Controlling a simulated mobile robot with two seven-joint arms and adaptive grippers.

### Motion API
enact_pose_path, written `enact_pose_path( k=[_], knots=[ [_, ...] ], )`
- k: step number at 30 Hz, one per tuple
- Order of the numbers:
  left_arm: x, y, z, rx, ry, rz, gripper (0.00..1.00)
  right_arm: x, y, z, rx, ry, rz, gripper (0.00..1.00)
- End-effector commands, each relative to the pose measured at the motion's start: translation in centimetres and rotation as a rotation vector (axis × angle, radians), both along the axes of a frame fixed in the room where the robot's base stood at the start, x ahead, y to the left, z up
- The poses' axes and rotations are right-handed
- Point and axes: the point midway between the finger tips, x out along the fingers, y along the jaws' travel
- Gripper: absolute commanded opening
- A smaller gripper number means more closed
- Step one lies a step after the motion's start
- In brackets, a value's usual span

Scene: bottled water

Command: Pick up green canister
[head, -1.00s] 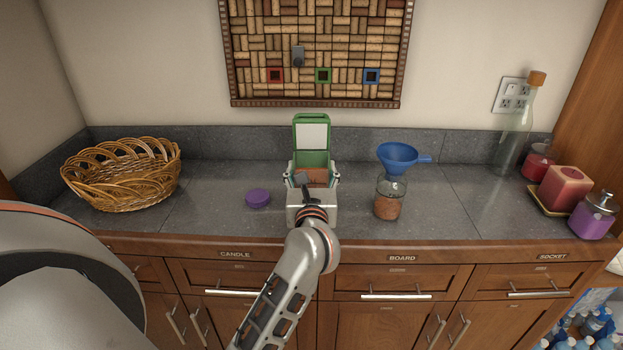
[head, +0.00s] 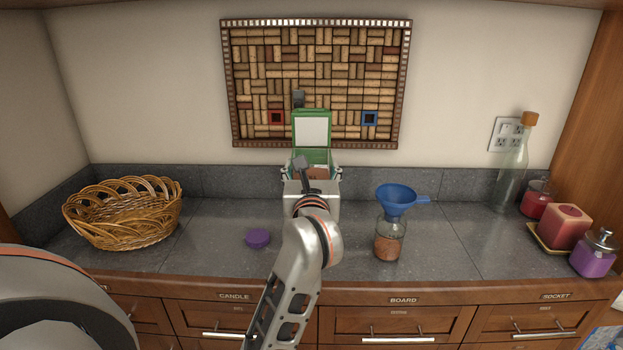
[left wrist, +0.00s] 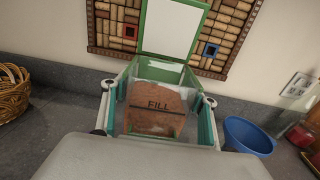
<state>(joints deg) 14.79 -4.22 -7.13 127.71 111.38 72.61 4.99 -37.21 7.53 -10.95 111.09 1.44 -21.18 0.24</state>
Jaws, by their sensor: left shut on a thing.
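The green canister (head: 312,155) has its lid standing open at the back, with a pale panel inside the lid. In the left wrist view the canister (left wrist: 158,72) holds brown contents, and a line marked FILL shows on it. My left gripper (head: 312,174) is shut on the canister, one finger along each side, and holds it upright above the counter. The gripper body hides the canister's lower front. My right gripper is not in view.
A jar (head: 389,243) with a blue funnel (head: 397,199) stands to the right on the counter (head: 200,235). A purple lid (head: 257,238) lies left of the arm. A wicker basket (head: 125,213) is at left. The cork board (head: 316,50) hangs behind the canister.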

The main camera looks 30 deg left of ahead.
Motion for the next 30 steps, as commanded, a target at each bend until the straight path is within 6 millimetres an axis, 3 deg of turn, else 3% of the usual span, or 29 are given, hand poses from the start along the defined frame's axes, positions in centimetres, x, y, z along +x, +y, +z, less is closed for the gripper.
enact_pose_path(
  k=[12, 30],
  knots=[
    [0.0, 0.0, 2.7, 0.001, -0.004, 0.001, 0.20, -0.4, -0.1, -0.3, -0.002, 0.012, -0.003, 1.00],
    [0.0, 0.0, 3.2, 0.001, -0.004, 0.000, 0.20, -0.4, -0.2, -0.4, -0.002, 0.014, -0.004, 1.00]
  ],
)
